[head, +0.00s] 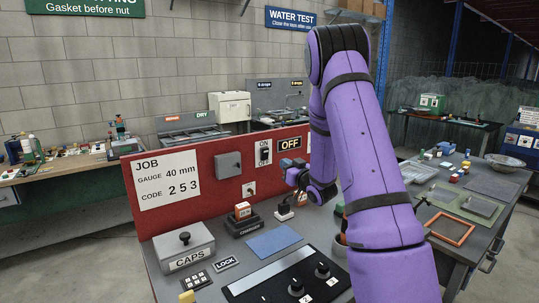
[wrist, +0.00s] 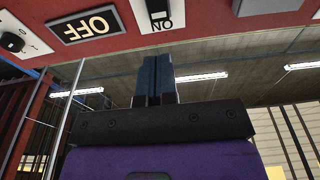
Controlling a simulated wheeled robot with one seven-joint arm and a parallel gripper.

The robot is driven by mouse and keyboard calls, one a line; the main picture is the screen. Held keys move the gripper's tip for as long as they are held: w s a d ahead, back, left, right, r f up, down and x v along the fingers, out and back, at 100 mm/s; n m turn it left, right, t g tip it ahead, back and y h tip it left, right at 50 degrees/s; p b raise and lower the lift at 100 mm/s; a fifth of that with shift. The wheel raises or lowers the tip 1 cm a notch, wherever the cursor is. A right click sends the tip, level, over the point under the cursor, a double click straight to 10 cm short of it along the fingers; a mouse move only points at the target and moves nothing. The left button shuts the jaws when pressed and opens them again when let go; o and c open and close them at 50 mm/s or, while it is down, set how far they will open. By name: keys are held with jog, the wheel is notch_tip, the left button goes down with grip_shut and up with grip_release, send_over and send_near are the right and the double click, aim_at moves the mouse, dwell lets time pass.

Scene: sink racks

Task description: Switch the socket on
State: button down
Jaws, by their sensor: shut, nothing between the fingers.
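A black wall switch (head: 264,154) on a white plate is set in the red panel, with ON above it and OFF below. A sign (head: 290,143) beside it reads OFF. A white socket (head: 249,189) sits lower on the panel. In the wrist view, upside down, the switch (wrist: 157,8) and its ON label are at the top edge, cut off by the frame, with the OFF sign (wrist: 87,26) to the left. My gripper (wrist: 154,60) is shut and empty, its tips close to the ON label; I cannot tell whether they touch. In the head view my gripper (head: 288,163) is small and partly dark.
My purple arm hides the panel's right part. A grey box (head: 228,165) sticks out of the panel left of the switch. On the bench stand a charger (head: 244,226), a caps box (head: 184,247) and a black knob board (head: 290,284). A blue mat (head: 273,241) lies bare.

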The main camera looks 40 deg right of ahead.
aim_at(266, 151)
jog(key=w, duration=0.3)
jog(key=w+r, duration=0.1)
jog(key=w, duration=0.6)
jog(key=shift+r, duration=0.2)
